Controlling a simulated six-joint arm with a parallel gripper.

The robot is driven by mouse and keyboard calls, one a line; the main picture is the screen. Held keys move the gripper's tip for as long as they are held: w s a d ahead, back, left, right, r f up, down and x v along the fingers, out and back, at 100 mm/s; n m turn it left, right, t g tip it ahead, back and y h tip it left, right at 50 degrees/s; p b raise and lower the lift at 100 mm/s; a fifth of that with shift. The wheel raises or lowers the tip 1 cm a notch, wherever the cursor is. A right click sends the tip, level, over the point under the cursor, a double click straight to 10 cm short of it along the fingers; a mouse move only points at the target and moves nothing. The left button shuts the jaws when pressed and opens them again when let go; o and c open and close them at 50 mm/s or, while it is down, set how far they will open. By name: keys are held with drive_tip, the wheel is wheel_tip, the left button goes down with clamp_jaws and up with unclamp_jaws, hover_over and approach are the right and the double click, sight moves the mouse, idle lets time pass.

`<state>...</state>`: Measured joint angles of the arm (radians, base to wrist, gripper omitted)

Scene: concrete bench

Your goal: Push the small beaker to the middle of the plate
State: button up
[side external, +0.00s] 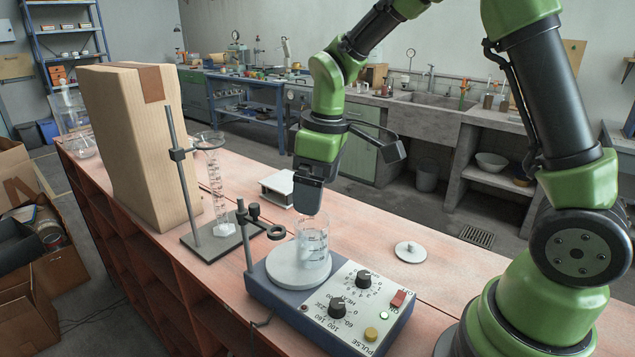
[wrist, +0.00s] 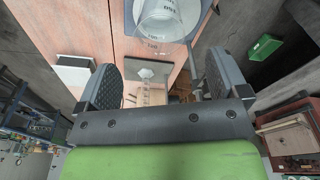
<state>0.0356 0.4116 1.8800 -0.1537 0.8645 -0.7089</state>
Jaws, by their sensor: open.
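The small beaker (side external: 312,241) is clear glass with markings and stands upright on the round pale plate (side external: 286,277) of a blue hotplate stirrer. It sits toward the plate's far side, off its middle. My gripper (side external: 308,202) points down at the beaker's rim height, overlapping its top in the side view; whether they touch cannot be told. In the wrist view, my gripper (wrist: 162,80) has its two dark fingers wide apart with nothing held between them. The beaker (wrist: 163,17) shows beyond the fingers at the top, with the plate (wrist: 135,10) partly cut off.
A retort stand with a graduated cylinder (side external: 217,190) and a tall cardboard box (side external: 135,145) are farther left. A white block (side external: 277,187) lies behind. A small disc (side external: 410,251) lies right; the bench around it is clear.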

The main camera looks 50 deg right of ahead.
sight(310, 235)
drive_tip(key=f, duration=0.6)
drive_tip(key=w+f, duration=0.1)
drive_tip(key=f, duration=0.2)
drive_tip(key=shift+a+f, duration=0.25)
drive_tip(key=shift+f, duration=0.15)
drive_tip(key=c, duration=1.1)
drive_tip(key=shift+w, duration=0.1)
